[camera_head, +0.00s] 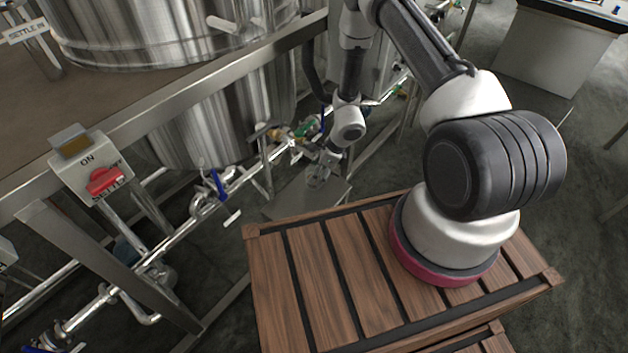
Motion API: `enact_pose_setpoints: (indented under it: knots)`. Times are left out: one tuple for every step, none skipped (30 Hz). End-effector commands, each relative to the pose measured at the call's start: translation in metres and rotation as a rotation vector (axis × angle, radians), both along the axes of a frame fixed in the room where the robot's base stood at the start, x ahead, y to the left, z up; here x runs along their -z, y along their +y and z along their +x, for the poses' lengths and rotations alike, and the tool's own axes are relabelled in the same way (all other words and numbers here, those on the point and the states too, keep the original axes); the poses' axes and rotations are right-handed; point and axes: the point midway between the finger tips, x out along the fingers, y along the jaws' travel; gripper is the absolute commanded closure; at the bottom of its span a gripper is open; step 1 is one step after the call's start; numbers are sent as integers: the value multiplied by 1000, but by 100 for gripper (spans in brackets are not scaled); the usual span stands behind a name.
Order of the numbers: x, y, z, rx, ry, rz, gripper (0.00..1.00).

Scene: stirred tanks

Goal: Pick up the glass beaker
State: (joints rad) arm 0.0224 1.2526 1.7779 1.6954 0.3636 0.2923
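My arm reaches up from its base and bends down at the back, and my gripper (325,162) hangs at its end, pointing down. It is over a small grey metal surface (306,198) behind the slatted wooden top. A small, pale, see-through shape (317,177) shows at the gripper's tip and could be the glass beaker. It is too small to tell whether the fingers touch it or are around it. The fingers are too small and blend with the pipes behind, so their opening cannot be read.
Large steel tanks (215,118) stand on a metal frame at the left, with pipes and valves (208,200) below. A switch box with a red switch (104,180) is on the frame. A pale cabinet (552,55) stands at the back right. Open floor lies between.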

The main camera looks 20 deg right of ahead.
Motion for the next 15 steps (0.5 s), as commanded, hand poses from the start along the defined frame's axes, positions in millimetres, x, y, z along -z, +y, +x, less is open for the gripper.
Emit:
enact_pose_setpoints:
  knots:
    - [0,0,0,0,0,0,41]
    - [0,0,0,0,0,0,47]
    - [0,0,0,0,0,0,54]
    - [0,0,0,0,0,0,59]
    - [0,0,0,0,0,0,65]
    - [0,0,0,0,0,0,72]
    - [0,0,0,0,0,0,78]
    - [0,0,0,0,0,0,83]
    - [0,0,0,0,0,0,90]
    - [0,0,0,0,0,0,94]
    - [0,0,0,0,0,0,100]
    - [0,0,0,0,0,0,100]
    - [0,0,0,0,0,0,100]
    - [0,0,0,0,0,0,100]
    - [-1,0,0,0,0,0,100]
